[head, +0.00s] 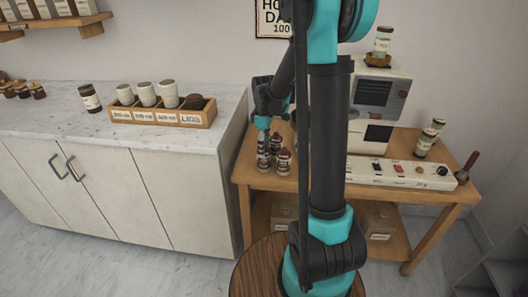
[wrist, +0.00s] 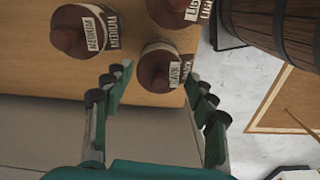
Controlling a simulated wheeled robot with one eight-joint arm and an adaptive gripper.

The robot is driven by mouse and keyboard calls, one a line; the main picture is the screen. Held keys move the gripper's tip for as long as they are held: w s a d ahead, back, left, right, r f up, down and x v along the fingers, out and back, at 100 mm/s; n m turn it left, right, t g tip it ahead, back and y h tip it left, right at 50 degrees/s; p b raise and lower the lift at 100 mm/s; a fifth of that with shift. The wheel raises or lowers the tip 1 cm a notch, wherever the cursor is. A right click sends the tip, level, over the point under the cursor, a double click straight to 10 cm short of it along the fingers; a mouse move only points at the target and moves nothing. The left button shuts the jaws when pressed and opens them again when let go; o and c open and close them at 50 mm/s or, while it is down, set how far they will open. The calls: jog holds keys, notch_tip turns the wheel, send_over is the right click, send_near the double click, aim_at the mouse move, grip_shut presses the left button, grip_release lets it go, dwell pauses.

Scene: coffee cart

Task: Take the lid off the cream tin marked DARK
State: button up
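The cream tin marked DARK (wrist: 158,72) stands upright with a brown knobbed lid (wrist: 162,68) on it. In the wrist view my gripper (wrist: 158,80) is open, with one finger on each side below the DARK tin and no visible grip on it. Tins marked MEDIUM (wrist: 85,30) and LIGHT (wrist: 180,10) stand close by, also with brown lids. In the head view my gripper (head: 262,134) points down over the left tin (head: 263,160) of a cluster of three on the wooden cart. The labels are too small to read there.
The wooden cart (head: 450,195) also holds a coffee machine (head: 382,92) and a white switch panel (head: 400,172). A counter (head: 60,117) at left carries a wooden tray (head: 150,115) with cups and a LIDS compartment. The other two tins leave little room beside DARK.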

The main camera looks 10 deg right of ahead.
jog(key=c, duration=0.6)
jog(key=shift+r, duration=0.1)
